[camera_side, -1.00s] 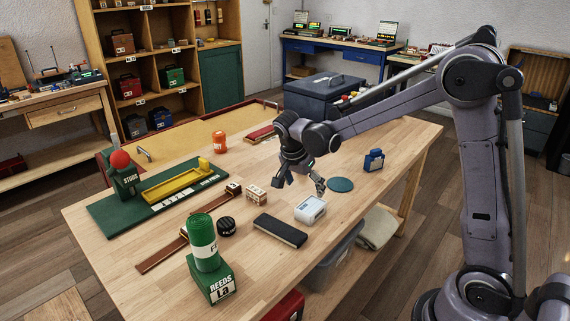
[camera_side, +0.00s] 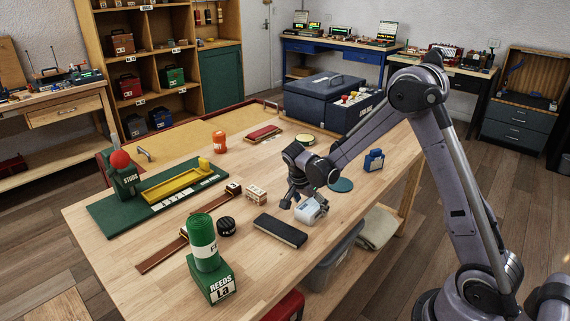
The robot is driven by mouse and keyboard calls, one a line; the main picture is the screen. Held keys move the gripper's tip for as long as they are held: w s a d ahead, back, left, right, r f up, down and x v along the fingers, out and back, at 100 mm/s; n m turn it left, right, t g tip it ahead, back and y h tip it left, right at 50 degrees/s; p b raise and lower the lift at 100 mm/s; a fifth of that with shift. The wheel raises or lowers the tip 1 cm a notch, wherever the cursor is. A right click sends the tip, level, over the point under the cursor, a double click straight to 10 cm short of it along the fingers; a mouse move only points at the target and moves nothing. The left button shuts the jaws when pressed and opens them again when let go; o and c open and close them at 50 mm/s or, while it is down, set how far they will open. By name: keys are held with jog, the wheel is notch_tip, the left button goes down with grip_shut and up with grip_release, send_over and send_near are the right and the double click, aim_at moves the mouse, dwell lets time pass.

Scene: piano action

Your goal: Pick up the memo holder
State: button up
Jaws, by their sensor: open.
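A small white box with a grey-blue marking (camera_side: 308,213), which looks like the memo holder, sits on the wooden workbench near its right front edge. My gripper (camera_side: 303,203) is open, pointing down just above it. The fingers show at the upper left and right of the box and partly cover its top. I cannot tell whether they touch it.
A long dark block (camera_side: 280,230) lies close to the left of the white box. A small wooden block (camera_side: 256,194), a teal disc (camera_side: 341,185) and a blue bottle (camera_side: 374,160) stand around. A green roll (camera_side: 203,242) stands on a green box (camera_side: 211,279) at the front.

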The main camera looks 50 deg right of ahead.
jog(key=shift+d+f, duration=0.2)
jog(key=shift+f, duration=0.35)
jog(key=c, duration=1.4)
jog(key=shift+o, duration=0.2)
